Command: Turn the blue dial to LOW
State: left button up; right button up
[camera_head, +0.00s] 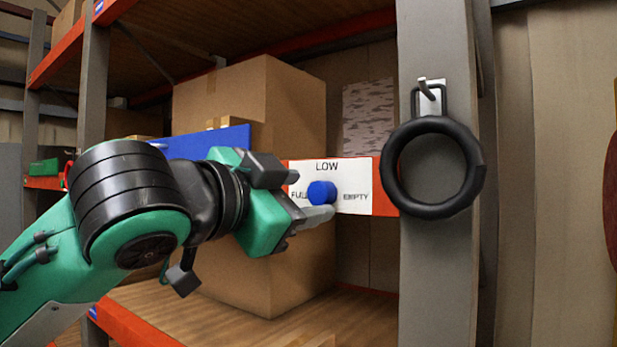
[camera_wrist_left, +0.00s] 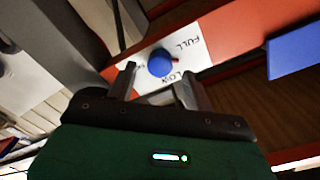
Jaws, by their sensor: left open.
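The blue dial (camera_head: 321,192) sits on a white label plate (camera_head: 355,180) with LOW above it, FULL to its left and EMPTY to its right. My left gripper (camera_head: 311,196) is open in front of the plate, with one finger above left of the dial and the other along its lower side. In the left wrist view the dial (camera_wrist_left: 160,63) shows just beyond and between the spread fingers (camera_wrist_left: 158,76). A small red mark shows at its edge, near FULL; its exact setting is hard to read. I cannot tell whether a finger touches the dial. My right gripper is out of view.
A black ring (camera_head: 433,167) hangs from a hook on the grey post (camera_head: 440,280) right of the plate. Large cardboard boxes (camera_head: 290,110) stand on the shelf behind. A blue panel (camera_head: 205,141) is behind my left arm. The plate is on an orange beam.

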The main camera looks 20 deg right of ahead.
pick_arm(q)
jog(key=shift+x, duration=1.05)
jog(key=c, duration=1)
